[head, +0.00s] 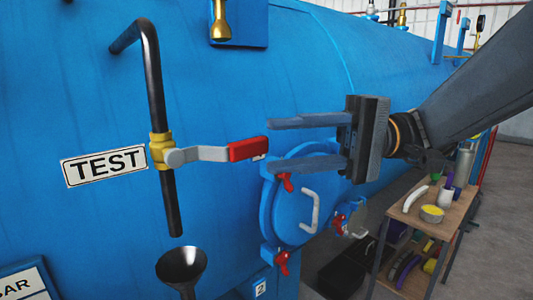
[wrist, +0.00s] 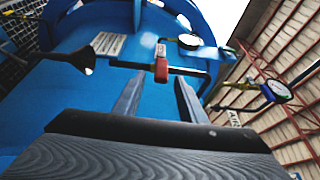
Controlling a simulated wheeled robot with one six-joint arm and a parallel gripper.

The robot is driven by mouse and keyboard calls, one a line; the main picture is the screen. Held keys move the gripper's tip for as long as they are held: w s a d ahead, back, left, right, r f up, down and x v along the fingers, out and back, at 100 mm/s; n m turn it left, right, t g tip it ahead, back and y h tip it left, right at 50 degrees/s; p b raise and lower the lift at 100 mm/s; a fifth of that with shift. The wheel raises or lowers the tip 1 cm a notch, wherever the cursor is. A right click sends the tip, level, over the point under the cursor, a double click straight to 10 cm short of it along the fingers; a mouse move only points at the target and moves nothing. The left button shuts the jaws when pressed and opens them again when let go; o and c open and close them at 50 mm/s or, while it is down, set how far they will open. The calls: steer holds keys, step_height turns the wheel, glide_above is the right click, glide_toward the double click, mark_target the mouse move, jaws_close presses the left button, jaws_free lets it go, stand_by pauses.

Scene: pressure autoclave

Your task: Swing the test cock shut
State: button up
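The test cock (head: 160,150) has a brass-yellow body on a bent black vertical pipe. Its grey lever points right in the head view, roughly horizontal and across the pipe. The lever ends in a red grip (head: 248,149), which shows in the wrist view (wrist: 161,68) just beyond the fingertips, between them. A "TEST" plate (head: 104,166) is left of the cock. My gripper (head: 269,143) is open and empty, its two fingers pointing left toward the red grip, one above the other. Whether a finger touches the grip I cannot tell.
A black funnel (head: 181,265) stands below the pipe. A round blue hatch (head: 297,205) with red clamps is behind and below my gripper. A wooden shelf cart (head: 410,213) stands at the right. The big blue vessel wall (head: 70,90) lies behind everything.

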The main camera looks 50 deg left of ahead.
steer(key=v, duration=0.3)
steer(key=shift+b, duration=0.3)
steer(key=w+d+f+m+t+h, duration=0.1)
steer(key=w+d+f+m+t, duration=0.35)
steer(key=d+f, duration=0.6)
steer(key=w+d+f+m+t+h, duration=0.1)
steer(key=w+d+f+m+t, duration=0.2)
steer(key=d+f+m+t, duration=0.7)
steer(key=d+f+h, duration=0.2)
steer(key=d+f, duration=0.2)
steer(key=d, duration=0.4)
steer(key=w+d+f+n+t+h, duration=0.1)
steer(key=d+f+h, duration=0.1)
steer(key=d+f, duration=0.3)
steer(key=w+d+f+n+t+h, duration=0.1)
steer(key=d+f, duration=0.4)
steer(key=d, duration=0.6)
steer(key=shift+d+f+h, duration=0.15)
steer(key=shift+d+h, duration=0.1)
steer(key=shift+h, duration=0.25)
steer(key=shift+w, duration=0.1)
